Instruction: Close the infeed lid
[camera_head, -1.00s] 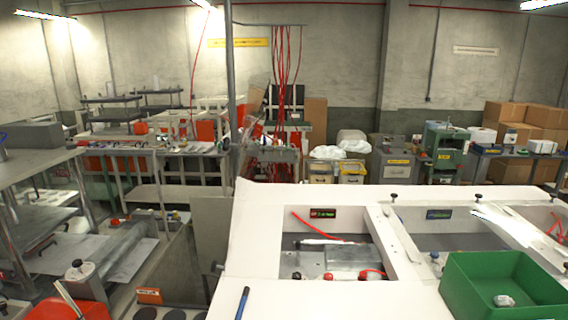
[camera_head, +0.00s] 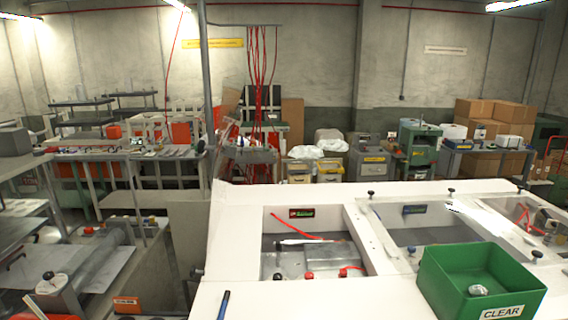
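No gripper of mine shows in the head view. A white machine housing (camera_head: 230,215) fills the lower middle and right. Its top has several framed openings, the nearest one (camera_head: 310,262) showing a grey metal bed, a red tube and red knobs inside. Black knobs (camera_head: 371,193) stand on the white frame. A clear, tilted panel (camera_head: 224,140) shows at the housing's far left corner. I cannot tell which part is the infeed lid, or whether it is open.
A green bin (camera_head: 445,288) labelled CLEAR sits on the housing at front right, with a small crumpled item (camera_head: 478,290) inside. A blue pen-like stick (camera_head: 223,305) lies at the front edge. Metal racks and rollers (camera_head: 95,265) stand on the left. Cardboard boxes (camera_head: 490,120) are at the back right.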

